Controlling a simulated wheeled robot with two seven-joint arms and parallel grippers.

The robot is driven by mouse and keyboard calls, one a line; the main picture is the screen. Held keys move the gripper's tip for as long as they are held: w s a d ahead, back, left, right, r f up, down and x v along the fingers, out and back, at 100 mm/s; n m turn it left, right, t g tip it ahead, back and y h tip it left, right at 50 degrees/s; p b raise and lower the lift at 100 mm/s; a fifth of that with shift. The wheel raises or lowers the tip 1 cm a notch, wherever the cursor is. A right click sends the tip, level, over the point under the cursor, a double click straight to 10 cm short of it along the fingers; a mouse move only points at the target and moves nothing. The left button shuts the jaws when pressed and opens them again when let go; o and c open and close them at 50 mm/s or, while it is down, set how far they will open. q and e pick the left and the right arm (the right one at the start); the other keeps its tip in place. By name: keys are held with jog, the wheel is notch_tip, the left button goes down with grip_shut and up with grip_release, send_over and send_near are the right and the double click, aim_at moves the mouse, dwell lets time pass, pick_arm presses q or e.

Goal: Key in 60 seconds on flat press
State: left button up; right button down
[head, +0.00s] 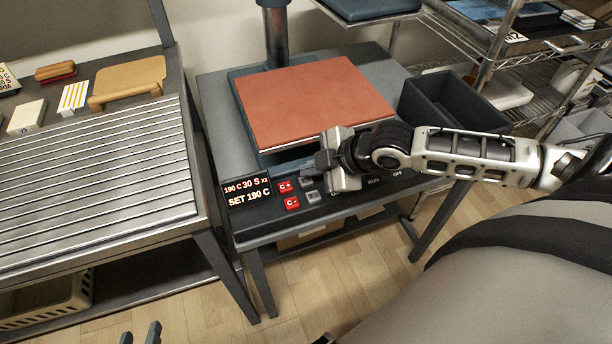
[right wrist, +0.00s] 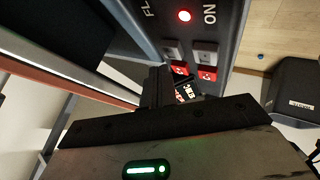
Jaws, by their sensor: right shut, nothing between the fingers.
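The flat press has a red pad (head: 300,100) on its lower bed. Its display (head: 248,192) reads "190 C 30 S x2" above "SET 190 C". Right of the display are red C+ (head: 285,186) and C- (head: 291,203) buttons, then grey buttons (head: 313,197) with unreadable labels. My right gripper (head: 310,166) is shut and empty above the grey buttons, partly hiding the panel. In the right wrist view its fingers (right wrist: 157,85) are together near the grey (right wrist: 173,48) and red (right wrist: 207,71) buttons; contact cannot be told. My left gripper (head: 140,336) shows two separated fingertips.
A dark open bin (head: 450,105) stands right of the pad. Wire shelves (head: 540,60) are at the back right.

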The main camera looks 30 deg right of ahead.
aim_at(311, 182)
jog(key=shift+f, duration=0.1)
dwell(0.4)
jog(key=shift+f, duration=0.35)
jog(key=shift+f, duration=0.45)
dwell(0.8)
jog(key=shift+r+p, duration=0.85)
jog(key=shift+p, duration=0.1)
notch_tip(311, 182, up, 5)
jog(key=p, duration=0.5)
jog(key=shift+r+p, duration=0.1)
jog(key=shift+p, duration=0.25)
